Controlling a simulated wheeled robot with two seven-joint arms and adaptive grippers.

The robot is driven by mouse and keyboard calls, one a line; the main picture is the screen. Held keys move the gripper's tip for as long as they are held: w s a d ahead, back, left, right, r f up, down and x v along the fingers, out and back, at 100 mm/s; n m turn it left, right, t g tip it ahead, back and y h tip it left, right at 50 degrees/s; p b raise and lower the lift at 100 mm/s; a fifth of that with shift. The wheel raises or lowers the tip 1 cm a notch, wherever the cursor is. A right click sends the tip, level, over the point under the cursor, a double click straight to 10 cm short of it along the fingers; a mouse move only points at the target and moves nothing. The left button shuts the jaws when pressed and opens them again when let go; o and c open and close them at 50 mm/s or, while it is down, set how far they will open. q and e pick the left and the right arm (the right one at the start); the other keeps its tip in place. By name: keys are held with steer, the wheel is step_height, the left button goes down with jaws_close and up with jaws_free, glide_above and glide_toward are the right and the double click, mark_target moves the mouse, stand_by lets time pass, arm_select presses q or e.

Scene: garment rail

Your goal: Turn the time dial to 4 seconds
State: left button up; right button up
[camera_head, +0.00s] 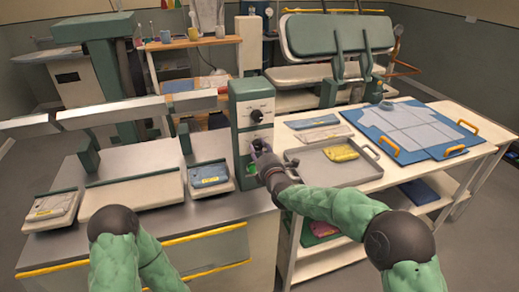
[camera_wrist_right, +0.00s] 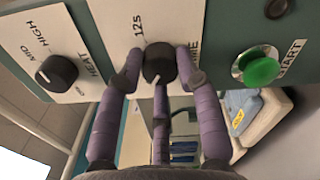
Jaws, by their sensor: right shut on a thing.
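The green control box (camera_head: 240,105) stands at the right end of the grey counter. Its black time dial (camera_wrist_right: 158,62) sits on a white plate, with "12s" printed above it in the wrist view. A small white mark shows on the dial's lower edge there; the other time labels are hidden or unreadable. My right gripper (camera_wrist_right: 160,72) has its purple fingers on both sides of the dial and is shut on it. In the head view the right gripper (camera_head: 262,152) covers the dial. My left arm shows at the lower left, but its gripper is out of view.
The black heat dial (camera_wrist_right: 57,72) is on one side of the time dial, the green start button (camera_wrist_right: 261,68) on the other. A grey tray (camera_head: 335,174) with a yellow packet (camera_head: 341,152) lies right of the box. The counter front is clear.

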steer(key=shift+d+f+n, duration=0.1)
steer(key=shift+f+n, duration=0.05)
steer(key=shift+n, duration=0.35)
steer(key=o, duration=1.1)
steer(key=shift+d, duration=0.1)
steer(key=shift+o, duration=0.2)
steer(key=v, duration=1.2)
